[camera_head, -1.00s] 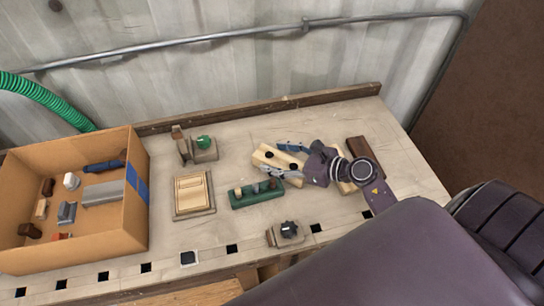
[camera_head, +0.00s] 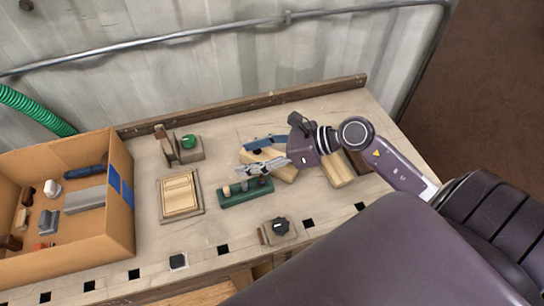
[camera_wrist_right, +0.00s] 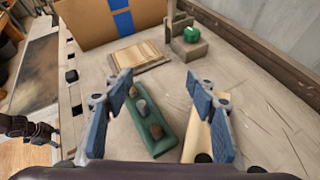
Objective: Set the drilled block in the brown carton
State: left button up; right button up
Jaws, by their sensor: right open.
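The drilled block (camera_head: 286,174) is pale wood with dark holes. It lies on the bench, partly hidden under my right gripper (camera_head: 246,159). In the right wrist view the block (camera_wrist_right: 198,135) shows partly behind the right-hand finger of my open, empty gripper (camera_wrist_right: 163,95). The brown carton (camera_head: 120,222), with blue tape, stands open-topped at the left of the bench. Its taped wall (camera_wrist_right: 88,25) shows at the top of the wrist view. A dark gripper-like part, probably my left gripper (camera_wrist_right: 28,130), is at the wrist view's left edge; its jaws are unclear.
A green peg holder (camera_head: 245,192) sits just in front of the block. A pale block (camera_head: 338,170) and a dark brown block (camera_head: 357,161) lie to its right. A wooden tray (camera_head: 181,195), a stand with a green knob (camera_head: 188,148) and a black-knobbed box (camera_head: 278,231) are nearby.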

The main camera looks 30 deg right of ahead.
jog(key=a+g, duration=0.1)
jog(key=a, duration=0.1)
jog(key=m+g+h+b, duration=0.2)
jog(key=g+h, duration=0.1)
jog(key=h, duration=0.4)
send_near(268, 155)
jog(key=x, duration=0.2)
jog(key=shift+a+f, duration=0.15)
jog(key=shift+f, duration=0.2)
jog(key=shift+f+m+h, duration=0.25)
jog(key=shift+m+h, duration=0.05)
jog(key=shift+b+x, duration=0.3)
jog(key=shift+x, duration=0.65)
jog(key=b+x, duration=0.1)
jog(key=x, duration=0.4)
jog(key=shift+w+a+f+b, duration=0.15)
jog(key=shift+a+b, duration=0.05)
jog(key=shift+b, duration=0.1)
jog(key=c, duration=1.3)
